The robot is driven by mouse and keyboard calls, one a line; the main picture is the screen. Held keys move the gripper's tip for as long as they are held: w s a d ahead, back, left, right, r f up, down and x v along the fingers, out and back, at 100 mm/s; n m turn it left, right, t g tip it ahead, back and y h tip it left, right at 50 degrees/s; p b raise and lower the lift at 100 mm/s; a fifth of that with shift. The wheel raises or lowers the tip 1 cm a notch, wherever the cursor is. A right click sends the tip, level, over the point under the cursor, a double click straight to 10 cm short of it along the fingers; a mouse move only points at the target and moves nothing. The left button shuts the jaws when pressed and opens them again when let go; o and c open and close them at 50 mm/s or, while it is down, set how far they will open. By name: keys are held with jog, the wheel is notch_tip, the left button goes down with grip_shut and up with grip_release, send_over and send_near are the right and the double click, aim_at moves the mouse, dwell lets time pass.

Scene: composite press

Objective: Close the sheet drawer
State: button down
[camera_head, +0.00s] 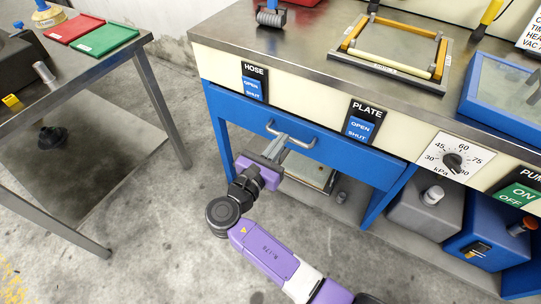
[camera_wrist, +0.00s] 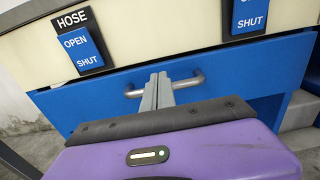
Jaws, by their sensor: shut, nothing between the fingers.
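The sheet drawer (camera_head: 335,150) has a wide blue front under the cream panel of the press. In the wrist view the blue front (camera_wrist: 235,75) fills the middle. I cannot tell how far it stands out from the frame. A grey bar handle (camera_head: 303,141) is on it; the handle also shows in the wrist view (camera_wrist: 188,82). My gripper (camera_head: 282,142) is purple, with its grey fingers together and empty, pointing at the drawer front. In the wrist view the fingertips (camera_wrist: 158,77) overlap the middle of the handle. Whether they touch it is unclear.
Above the drawer are the HOSE switch (camera_head: 252,86) and PLATE switch (camera_head: 362,123). A pressure dial (camera_head: 453,161) is to the right. Under the press stand a grey container (camera_head: 410,212) and a blue unit (camera_head: 482,248). A side table (camera_head: 105,75) stands left, with clear floor between.

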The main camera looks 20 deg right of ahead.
aim_at(295, 123)
jog(key=b+x, duration=0.1)
jog(key=x, duration=0.4)
jog(key=shift+d, duration=0.1)
jog(key=shift+w+d+r+p, duration=0.15)
jog(key=shift+w+d+p, duration=0.15)
jog(key=shift+d+p, duration=0.1)
jog(key=shift+w+d, duration=0.2)
jog(key=shift+d, duration=0.1)
jog(key=shift+a, duration=0.1)
